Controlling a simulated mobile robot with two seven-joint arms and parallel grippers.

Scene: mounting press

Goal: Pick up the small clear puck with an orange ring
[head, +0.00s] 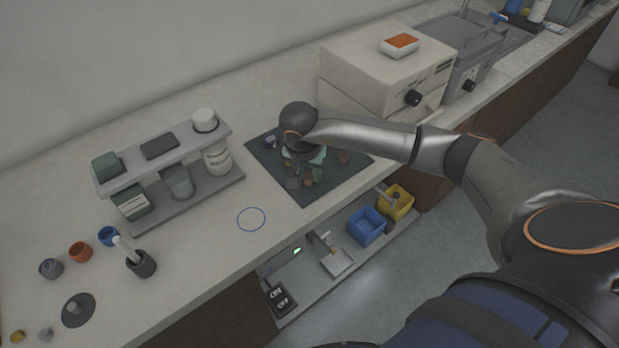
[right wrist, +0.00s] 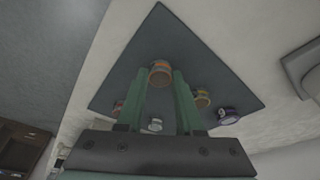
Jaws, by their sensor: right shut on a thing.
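The small clear puck with an orange ring (right wrist: 160,73) is between the two green fingertips of my right gripper (right wrist: 161,78) in the right wrist view. My right gripper is shut on it. In the head view the puck (head: 308,181) shows below my right gripper (head: 306,180), over the front part of a dark mat (head: 328,187). I cannot tell whether it touches the mat. My left gripper is not in view.
Other small pucks lie on the mat: a yellowish one (right wrist: 202,98), a dark purple one (right wrist: 228,115), a pale one (right wrist: 155,125) and a brownish one (head: 343,157). A grey rack (head: 187,195) stands left, a beige machine (head: 370,75) behind. The bench front beside the blue circle (head: 251,219) is clear.

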